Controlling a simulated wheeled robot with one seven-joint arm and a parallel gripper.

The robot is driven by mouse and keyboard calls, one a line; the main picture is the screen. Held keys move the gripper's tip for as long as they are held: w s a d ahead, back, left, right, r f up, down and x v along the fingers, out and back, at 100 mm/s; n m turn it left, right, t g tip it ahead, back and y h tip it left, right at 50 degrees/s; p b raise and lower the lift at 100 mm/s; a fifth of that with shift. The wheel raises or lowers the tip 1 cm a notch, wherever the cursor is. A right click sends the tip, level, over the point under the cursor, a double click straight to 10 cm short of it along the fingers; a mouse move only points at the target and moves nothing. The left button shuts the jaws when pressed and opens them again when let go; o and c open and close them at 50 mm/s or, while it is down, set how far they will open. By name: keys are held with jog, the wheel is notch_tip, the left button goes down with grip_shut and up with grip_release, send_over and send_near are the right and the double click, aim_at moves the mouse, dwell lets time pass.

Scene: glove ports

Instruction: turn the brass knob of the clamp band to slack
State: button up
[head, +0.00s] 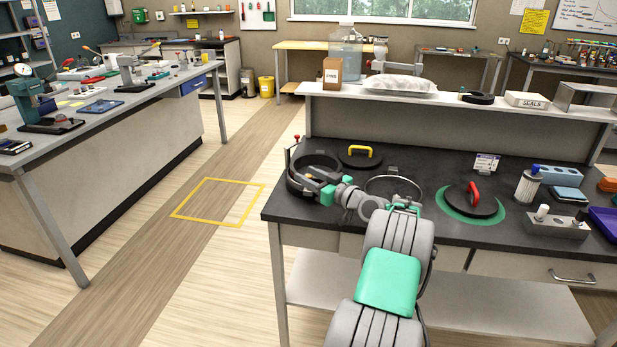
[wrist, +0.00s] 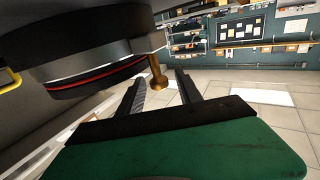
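The clamp band (head: 300,186) is a dark ring on the left end of the black bench top, by its left edge. In the wrist view the dark round body (wrist: 85,72), with a light line and a red line round its lower part, fills the upper left. The brass knob (wrist: 157,74) sticks out at its right side. My gripper (wrist: 161,80) is open, with one finger on each side of the knob in the picture. Gaps show on both sides; I cannot tell how deep the knob sits between the fingers. In the head view my gripper (head: 312,182) is at the band and hides part of it.
A black lid with a yellow handle (head: 360,151) lies behind the band. An open hoop (head: 394,179) stands right of my wrist. A red-handled lid (head: 473,199) sits on a green ring farther right. A thin red-topped post (head: 297,141) rises by the band. The floor left of the bench is clear.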

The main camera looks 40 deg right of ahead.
jog(key=shift+s+d+f, duration=0.1)
jog(key=shift+s, duration=0.3)
jog(key=s, duration=0.2)
jog(key=s+b, duration=0.1)
jog(key=s, duration=0.4)
jog(key=shift+d, duration=0.25)
